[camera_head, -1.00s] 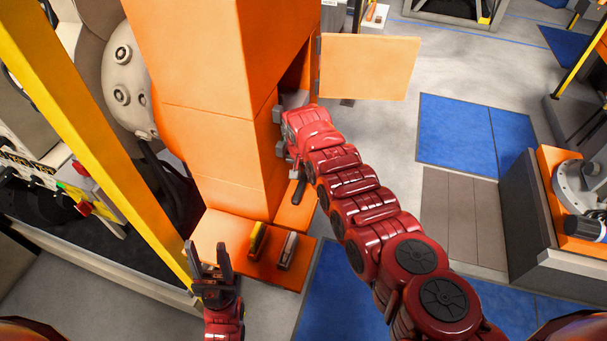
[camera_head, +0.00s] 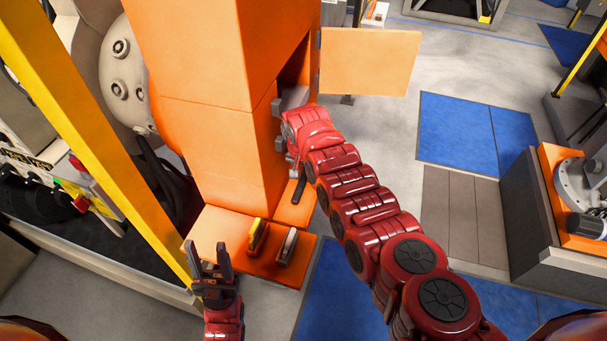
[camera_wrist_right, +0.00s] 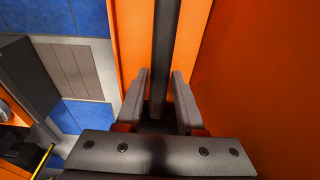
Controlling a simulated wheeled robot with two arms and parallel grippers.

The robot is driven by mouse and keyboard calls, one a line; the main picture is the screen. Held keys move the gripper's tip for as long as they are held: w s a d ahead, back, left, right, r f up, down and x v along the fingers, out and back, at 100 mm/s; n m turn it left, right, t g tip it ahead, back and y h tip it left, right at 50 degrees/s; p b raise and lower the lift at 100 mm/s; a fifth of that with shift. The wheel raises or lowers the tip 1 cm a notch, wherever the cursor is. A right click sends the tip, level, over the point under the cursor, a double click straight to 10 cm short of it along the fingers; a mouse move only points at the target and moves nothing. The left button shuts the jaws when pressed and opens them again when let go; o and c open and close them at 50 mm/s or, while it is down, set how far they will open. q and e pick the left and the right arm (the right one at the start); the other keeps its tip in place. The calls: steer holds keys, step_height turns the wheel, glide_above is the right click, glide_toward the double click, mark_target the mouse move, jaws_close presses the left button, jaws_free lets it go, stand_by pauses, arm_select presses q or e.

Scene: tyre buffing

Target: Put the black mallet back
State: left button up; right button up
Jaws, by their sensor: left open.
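My right gripper (camera_wrist_right: 160,88) is at the side of the orange column, by its opening, in the head view (camera_head: 281,132). In the right wrist view its two fingers close in on a dark bar, the handle of the black mallet (camera_wrist_right: 165,45). The handle (camera_head: 298,190) hangs below the gripper in the head view, above the orange base. The mallet's head cannot be made out clearly. My left gripper (camera_head: 210,263) is open and empty, in front of the orange base at the lower left.
The orange column (camera_head: 215,90) has an open door (camera_head: 370,63) on its right. A yellow-topped tool (camera_head: 257,236) and a brownish tool (camera_head: 287,246) stand on the orange base (camera_head: 225,227). A yellow post (camera_head: 95,130) rises at the left. Free floor lies right of my right arm.

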mark_target(304, 177)
stand_by(0.3)
steer(key=o, duration=0.6)
steer(key=shift+c, duration=0.2)
steer(key=shift+c, duration=0.2)
steer(key=c, duration=0.4)
steer(key=shift+o, duration=0.2)
steer(key=shift+r, duration=0.15)
steer(key=shift+s+a+r+p, duration=0.1)
steer(key=shift+s+r+p, duration=0.1)
steer(key=shift+r+p, duration=1)
steer(key=shift+s+r+p, duration=0.2)
steer(key=shift+r+p, duration=0.85)
steer(key=shift+p, duration=0.25)
steer(key=shift+s+r+p, duration=0.15)
steer(key=shift+r+p, duration=0.4)
steer(key=shift+r, duration=0.55)
